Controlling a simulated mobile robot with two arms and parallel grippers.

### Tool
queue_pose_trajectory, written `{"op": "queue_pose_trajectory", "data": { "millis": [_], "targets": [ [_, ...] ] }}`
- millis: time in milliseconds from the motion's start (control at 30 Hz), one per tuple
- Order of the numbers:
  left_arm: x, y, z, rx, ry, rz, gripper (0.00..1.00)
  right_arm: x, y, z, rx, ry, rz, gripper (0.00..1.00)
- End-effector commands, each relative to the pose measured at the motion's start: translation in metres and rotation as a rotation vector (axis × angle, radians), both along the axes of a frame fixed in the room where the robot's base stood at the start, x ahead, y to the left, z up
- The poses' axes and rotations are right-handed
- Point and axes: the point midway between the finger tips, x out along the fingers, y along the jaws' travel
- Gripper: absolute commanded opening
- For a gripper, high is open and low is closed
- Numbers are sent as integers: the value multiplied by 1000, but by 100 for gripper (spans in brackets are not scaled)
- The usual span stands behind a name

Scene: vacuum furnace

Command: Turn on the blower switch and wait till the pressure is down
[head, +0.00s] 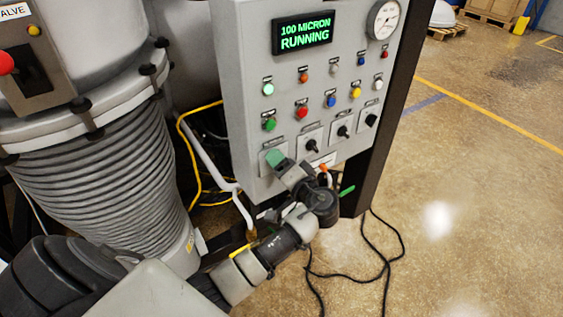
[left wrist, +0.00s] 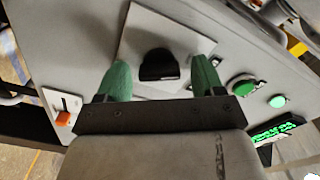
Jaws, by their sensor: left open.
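The grey control panel (head: 240,90) has a row of dark rotary knobs on light plates along its lower part. My left gripper (head: 275,158) is at the leftmost plate of this row and hides its knob in the head view. In the left wrist view, a black knob (left wrist: 158,66) on a light square plate sits between the green fingertips of my open left gripper (left wrist: 161,74). Gaps show on both sides of the knob. The knob labels are too small to read. The display (head: 303,33) reads "100 MICRON RUNNING" in green. My right gripper is not in view.
A round gauge (head: 384,19) is at the panel's top right; its reading is unclear. Several coloured buttons and lamps lie above the knobs. A ribbed grey bellows (head: 100,190) stands left of the panel. Black cables (head: 385,262) lie on the floor, which is mostly clear at right.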

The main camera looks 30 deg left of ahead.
Motion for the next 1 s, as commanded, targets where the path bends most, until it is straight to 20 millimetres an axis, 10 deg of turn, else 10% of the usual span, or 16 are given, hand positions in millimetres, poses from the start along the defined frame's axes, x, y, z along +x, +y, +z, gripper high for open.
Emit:
{"op": "queue_pose_trajectory", "data": {
  "millis": [167, 500, 1000],
  "targets": [
    [0, 0, 0, 0, 0, 0, 68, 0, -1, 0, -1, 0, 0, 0],
    [0, 0, 0, -1, 0, -1, 19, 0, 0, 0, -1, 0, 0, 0],
    [0, -1, 0, 57, 145, -1, 19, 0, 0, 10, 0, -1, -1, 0]
  ]
}}
